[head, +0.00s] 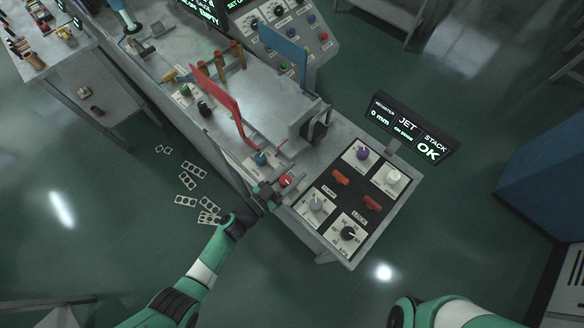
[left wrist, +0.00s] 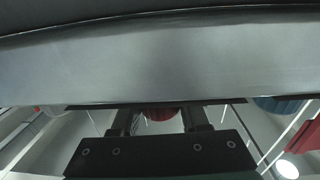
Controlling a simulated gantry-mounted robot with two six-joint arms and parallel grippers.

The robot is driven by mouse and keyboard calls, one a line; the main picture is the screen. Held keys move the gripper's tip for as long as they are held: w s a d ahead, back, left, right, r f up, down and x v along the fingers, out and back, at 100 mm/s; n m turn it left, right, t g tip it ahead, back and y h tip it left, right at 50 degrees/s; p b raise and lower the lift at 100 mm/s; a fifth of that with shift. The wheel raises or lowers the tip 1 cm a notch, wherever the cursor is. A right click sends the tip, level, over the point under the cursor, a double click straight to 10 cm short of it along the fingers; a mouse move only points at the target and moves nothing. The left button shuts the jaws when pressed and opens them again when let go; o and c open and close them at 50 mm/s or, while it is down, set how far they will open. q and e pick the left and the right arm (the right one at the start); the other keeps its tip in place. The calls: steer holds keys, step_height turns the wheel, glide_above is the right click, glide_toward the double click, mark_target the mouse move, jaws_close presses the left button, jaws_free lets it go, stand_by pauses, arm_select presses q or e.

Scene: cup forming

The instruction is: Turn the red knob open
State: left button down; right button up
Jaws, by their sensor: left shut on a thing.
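The red knob (head: 286,180) sits on the panel at the front edge of the machine, beside a blue knob (head: 261,158). My left gripper (head: 276,188) reaches in from the lower left and is shut on the red knob. In the left wrist view the red knob (left wrist: 160,115) shows between the two dark fingers, with a blue knob (left wrist: 278,104) off to the right. Most of the red knob is hidden there by the gripper. My right arm shows at the bottom right of the head view; its gripper is out of frame.
A dark control panel (head: 328,208) with dials and orange switches lies right of the red knob. A display (head: 412,128) reading "OK" stands behind it. Flat metal pieces (head: 187,181) lie on the floor.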

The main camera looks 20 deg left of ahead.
arm_select(q)
steer(key=shift+r+m+h, duration=0.2)
steer(key=shift+m+h, duration=0.2)
steer(key=shift+h, duration=0.1)
steer(key=shift+d+f+m+g+h, duration=0.1)
steer(key=shift+m+g+h, duration=0.3)
steer(key=shift+g+h, duration=0.15)
steer(key=shift+s+d+f+m+g+h, duration=0.1)
steer(key=shift+m+g+h, duration=0.35)
steer(key=shift+h, duration=0.2)
steer(key=shift+s+d+f+m+g+h, duration=0.1)
steer(key=shift+m+g+h, duration=0.2)
steer(key=shift+m+h, duration=0.25)
steer(key=m+g+h+b, duration=0.2)
steer(key=shift+s+d+f+h+b, duration=0.15)
steer(key=shift+s+d+h+b, duration=0.1)
steer(key=shift+b, duration=0.1)
steer(key=shift+s+d+r+m+g+h+b, duration=0.1)
steer(key=shift+m+g+h+b, duration=0.35)
steer(key=shift+g, duration=0.25)
steer(key=shift+s+d+r+m+g+h+b, duration=0.1)
steer(key=shift+m+g+h+b, duration=0.25)
steer(key=shift+m+g+b, duration=0.25)
arm_select(e)
steer(key=shift+f, duration=1.85)
arm_select(q)
steer(key=shift+c, duration=2.1)
jaws_free()
